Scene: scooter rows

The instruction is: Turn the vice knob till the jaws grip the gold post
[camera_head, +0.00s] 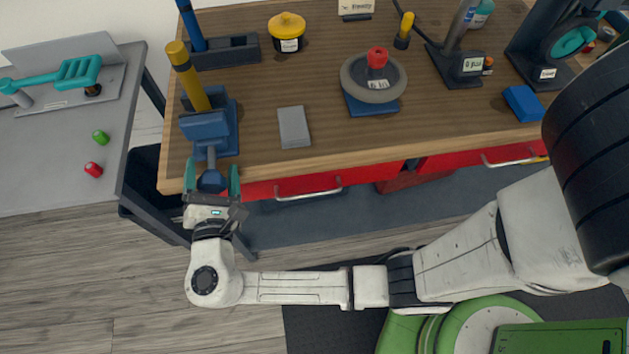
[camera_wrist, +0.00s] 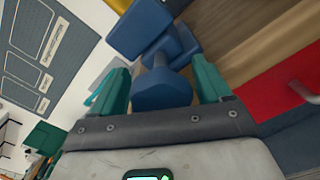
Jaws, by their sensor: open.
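The blue vice (camera_head: 205,126) stands at the left front corner of the wooden bench. The gold post (camera_head: 188,75) leans at its far side; whether the jaws touch it is hard to tell. The blue vice knob (camera_head: 211,181) is at the near end of a grey screw, out past the bench edge. My gripper (camera_head: 213,180) is open, with one teal finger on each side of the knob. In the wrist view my gripper (camera_wrist: 160,82) has the knob (camera_wrist: 161,92) between its fingers, with small gaps visible.
A grey block (camera_head: 293,127) lies right of the vice. A round grey wheel with a red knob (camera_head: 377,57) stands farther right. Red drawers (camera_head: 308,188) with handles are under the bench edge. A grey side table (camera_head: 60,150) stands to the left.

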